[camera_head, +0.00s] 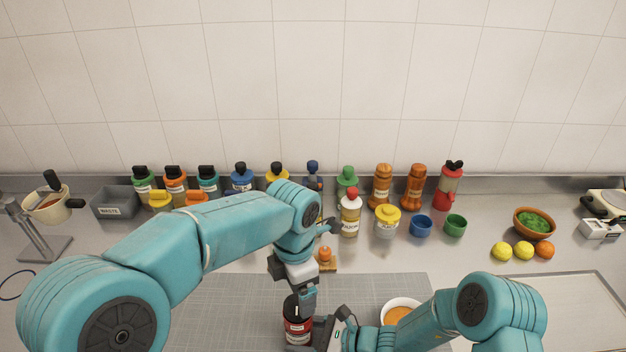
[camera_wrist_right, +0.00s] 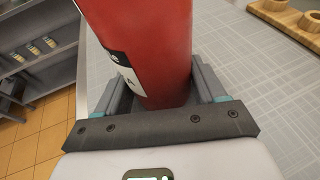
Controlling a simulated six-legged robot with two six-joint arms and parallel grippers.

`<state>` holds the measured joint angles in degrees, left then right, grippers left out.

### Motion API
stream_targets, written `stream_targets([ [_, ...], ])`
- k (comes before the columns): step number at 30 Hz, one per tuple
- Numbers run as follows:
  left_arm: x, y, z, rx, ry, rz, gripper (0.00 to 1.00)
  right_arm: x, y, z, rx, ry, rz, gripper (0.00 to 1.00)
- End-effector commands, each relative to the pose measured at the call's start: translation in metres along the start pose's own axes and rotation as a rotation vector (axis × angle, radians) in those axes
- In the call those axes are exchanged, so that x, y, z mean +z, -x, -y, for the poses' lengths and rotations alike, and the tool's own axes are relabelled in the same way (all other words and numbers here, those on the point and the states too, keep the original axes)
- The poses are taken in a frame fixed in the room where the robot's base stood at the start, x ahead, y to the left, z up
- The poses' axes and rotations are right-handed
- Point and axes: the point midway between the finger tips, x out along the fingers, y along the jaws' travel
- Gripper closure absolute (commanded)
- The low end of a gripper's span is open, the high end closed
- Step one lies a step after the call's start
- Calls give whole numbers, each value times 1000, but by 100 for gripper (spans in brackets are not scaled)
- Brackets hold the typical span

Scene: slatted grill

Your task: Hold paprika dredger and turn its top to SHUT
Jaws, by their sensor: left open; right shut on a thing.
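The paprika dredger is a red canister (camera_head: 297,330) with a dark top (camera_head: 293,305) and a pale label, upright on the grey mat (camera_head: 215,310) in the head view. My left gripper (camera_head: 301,308) is open and points down at the dredger's top; the head view does not show clearly whether it touches. My right gripper (camera_head: 325,333) is shut on the dredger's body from the right. In the right wrist view the red body (camera_wrist_right: 150,50) stands between the right gripper's two fingers (camera_wrist_right: 163,95). The dredger's top and any SHUT marking are not readable.
A bowl of orange contents (camera_head: 400,312) stands right of the dredger, close to my right arm. A small orange-topped item on a wooden base (camera_head: 326,260) lies behind. Several bottles and shakers line the back wall. Lemons (camera_head: 502,251) and a bowl of greens (camera_head: 534,222) are far right.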

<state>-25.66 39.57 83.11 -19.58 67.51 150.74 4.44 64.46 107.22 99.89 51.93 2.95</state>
Motion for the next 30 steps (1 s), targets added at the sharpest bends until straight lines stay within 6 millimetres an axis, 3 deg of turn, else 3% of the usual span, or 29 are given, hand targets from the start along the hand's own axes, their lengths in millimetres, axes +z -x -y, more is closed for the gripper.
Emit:
stream_targets([
  [12,0,5,0,-1,0,0,10,-1,0,-1,1,-1,-1,67],
  [13,0,5,0,-1,0,0,10,-1,0,-1,1,-1,-1,27],
  [15,0,5,0,-1,0,0,10,-1,0,-1,1,-1,-1,4],
  [16,0,5,0,-1,0,0,10,-1,0,0,1,-1,-1,1],
  [25,0,5,0,-1,0,0,10,0,3,0,-1,0,0,1],
  [30,0,5,0,-1,0,0,10,0,30,2,-5,-1,0,1],
])
